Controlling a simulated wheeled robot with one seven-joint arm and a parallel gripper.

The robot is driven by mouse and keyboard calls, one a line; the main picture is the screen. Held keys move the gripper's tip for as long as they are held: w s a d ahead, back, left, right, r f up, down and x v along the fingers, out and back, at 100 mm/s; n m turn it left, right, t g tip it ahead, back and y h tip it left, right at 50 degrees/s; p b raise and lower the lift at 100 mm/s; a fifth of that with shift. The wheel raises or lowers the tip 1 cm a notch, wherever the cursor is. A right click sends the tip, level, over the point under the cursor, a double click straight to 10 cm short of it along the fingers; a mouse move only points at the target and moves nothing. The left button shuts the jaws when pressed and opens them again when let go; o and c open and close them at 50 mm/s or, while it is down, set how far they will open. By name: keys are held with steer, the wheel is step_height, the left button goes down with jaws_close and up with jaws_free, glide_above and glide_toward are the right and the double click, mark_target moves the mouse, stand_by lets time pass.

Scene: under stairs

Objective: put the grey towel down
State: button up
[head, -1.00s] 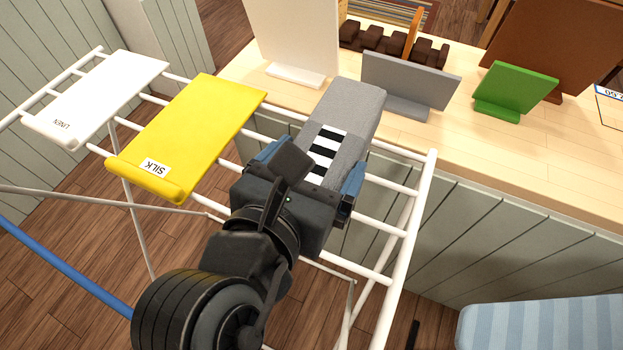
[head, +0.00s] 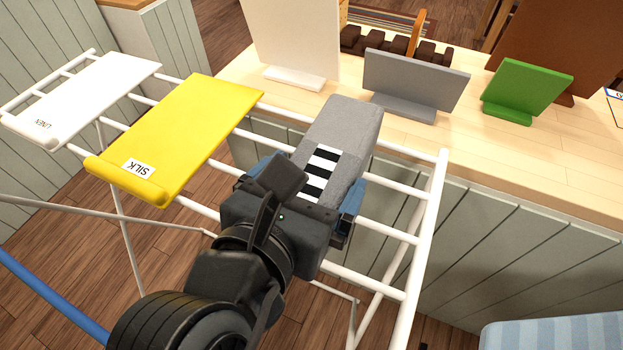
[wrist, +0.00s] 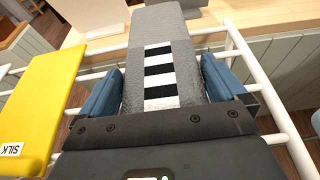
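The grey towel (head: 345,124) is a thick folded block with a black-and-white striped patch.
A yellow towel (head: 185,130) labelled SILK and a white towel (head: 85,95) labelled LINEN lie on the rack to the left. Behind is a wooden counter (head: 460,145) with a grey stand (head: 415,82), a green stand (head: 527,88) and a white board (head: 292,35). Bare bars show right of the grey towel.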

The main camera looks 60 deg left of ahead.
steer(key=v, duration=1.2)
stand_by(0.3)
